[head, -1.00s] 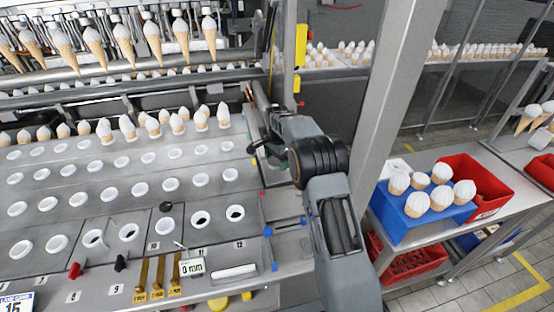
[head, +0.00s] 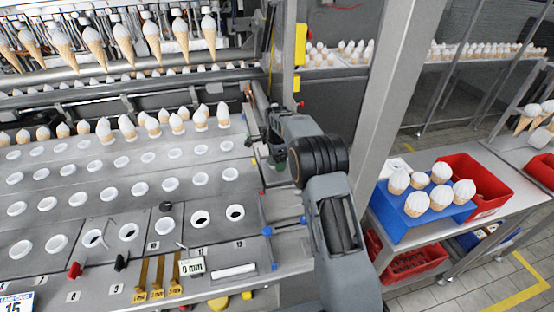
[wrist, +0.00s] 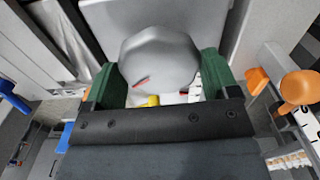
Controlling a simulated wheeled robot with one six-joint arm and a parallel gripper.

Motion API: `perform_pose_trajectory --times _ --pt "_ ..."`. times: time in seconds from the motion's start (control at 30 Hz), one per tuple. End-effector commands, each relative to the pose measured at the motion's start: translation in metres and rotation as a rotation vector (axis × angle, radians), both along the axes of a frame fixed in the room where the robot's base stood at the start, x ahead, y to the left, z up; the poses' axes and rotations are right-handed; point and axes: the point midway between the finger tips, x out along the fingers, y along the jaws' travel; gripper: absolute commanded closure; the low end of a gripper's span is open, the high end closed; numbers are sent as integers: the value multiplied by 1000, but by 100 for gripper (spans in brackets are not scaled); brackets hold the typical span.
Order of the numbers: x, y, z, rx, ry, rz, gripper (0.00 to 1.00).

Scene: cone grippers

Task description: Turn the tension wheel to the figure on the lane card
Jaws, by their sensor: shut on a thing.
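The tension wheel (wrist: 160,58) is a grey, many-sided knob with a red mark on its face, seen close up in the wrist view. My gripper (wrist: 155,85) has its green-padded fingers on either side of the wheel, shut on it. In the head view my gripper (head: 268,155) is at the right end of the cone lanes, and the wheel is hidden there by my arm. The lane card (head: 14,305) is at the lower left corner and reads 15, partly cut off by the picture edge.
An orange knob (wrist: 298,87) stands right of the wheel in the wrist view, with a numbered white strip (wrist: 308,122) at the edge. A grey post (head: 385,110) rises right of my arm. A blue tray (head: 420,222) holds several cones beyond it.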

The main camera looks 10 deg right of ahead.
Motion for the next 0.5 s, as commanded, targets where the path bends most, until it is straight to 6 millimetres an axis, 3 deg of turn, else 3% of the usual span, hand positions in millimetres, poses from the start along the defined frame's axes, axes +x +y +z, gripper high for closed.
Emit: perform_pose_trajectory --times 0.23,0.27,0.43,0.5 --pt "1 0 2 -1 -4 1 43" --pt "1 0 2 -1 -4 1 18" --pt "1 0 1 -1 -3 1 2" --pt "0 0 1 -1 -2 1 0"
